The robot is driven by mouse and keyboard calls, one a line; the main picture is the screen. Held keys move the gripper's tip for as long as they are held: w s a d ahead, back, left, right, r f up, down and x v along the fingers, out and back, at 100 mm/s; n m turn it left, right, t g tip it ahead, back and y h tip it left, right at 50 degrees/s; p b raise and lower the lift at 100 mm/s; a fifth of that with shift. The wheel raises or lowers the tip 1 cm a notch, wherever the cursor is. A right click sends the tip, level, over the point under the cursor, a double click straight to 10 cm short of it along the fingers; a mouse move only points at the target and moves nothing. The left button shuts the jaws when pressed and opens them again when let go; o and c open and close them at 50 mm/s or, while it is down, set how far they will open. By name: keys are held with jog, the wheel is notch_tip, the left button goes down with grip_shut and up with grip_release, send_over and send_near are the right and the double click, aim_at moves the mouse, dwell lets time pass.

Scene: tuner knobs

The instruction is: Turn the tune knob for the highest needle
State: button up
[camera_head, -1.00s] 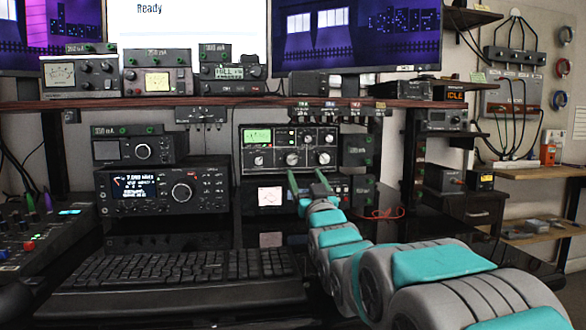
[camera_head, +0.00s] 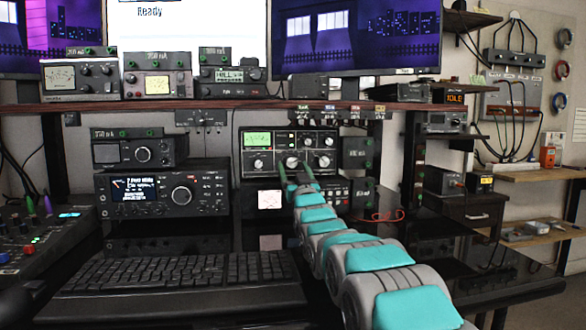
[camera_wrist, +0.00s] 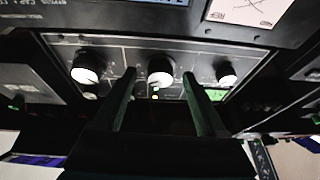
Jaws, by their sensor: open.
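The tuner (camera_head: 313,142) is a dark box with a lit green needle meter (camera_head: 257,138) at its upper left and a row of three large pale knobs; I cannot read their labels or the needle. The middle knob (camera_head: 292,162) also shows in the wrist view (camera_wrist: 160,70), where the picture is upside down. My gripper (camera_head: 294,168) is open, its two green fingers in front of the middle knob. In the wrist view, the fingertips (camera_wrist: 159,75) lie on either side of that knob. I cannot tell whether they touch it or how deep they reach.
A unit with a pale meter (camera_head: 270,199) sits just below the tuner. A radio (camera_head: 163,192) stands to the left, and a keyboard (camera_head: 185,272) lies in front of it. A shelf edge (camera_head: 230,103) runs above the tuner. A small box (camera_head: 357,152) adjoins it on the right.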

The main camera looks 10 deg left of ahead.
jog(key=shift+w+a+r, duration=0.15)
jog(key=shift+w, duration=0.3)
grip_shut()
dwell(0.5)
